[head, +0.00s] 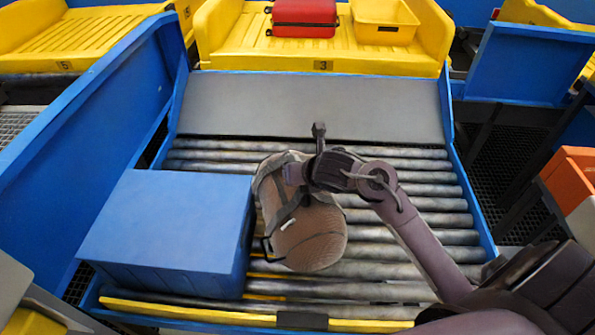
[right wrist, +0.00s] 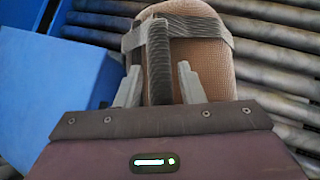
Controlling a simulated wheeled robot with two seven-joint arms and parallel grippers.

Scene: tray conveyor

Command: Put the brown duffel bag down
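The brown duffel bag (head: 312,236) lies on the conveyor rollers, right of the blue box. It has grey straps and a dark handle strap, and also shows in the right wrist view (right wrist: 205,55). My right gripper (right wrist: 159,78) is over the bag. Its two pale fingers stand apart, one on each side of the dark strap, with visible gaps between strap and fingers. In the head view the right hand (head: 296,174) covers part of the bag and its fingertips are hard to make out. My left gripper is not in view.
A blue box (head: 170,226) stands close beside the bag on the rollers (head: 420,205). Blue side walls flank the rollers. Beyond a grey plate (head: 310,106) is a yellow tray (head: 240,40) holding a red suitcase (head: 304,15) and a yellow bin (head: 384,22). An orange box (head: 570,176) is at right.

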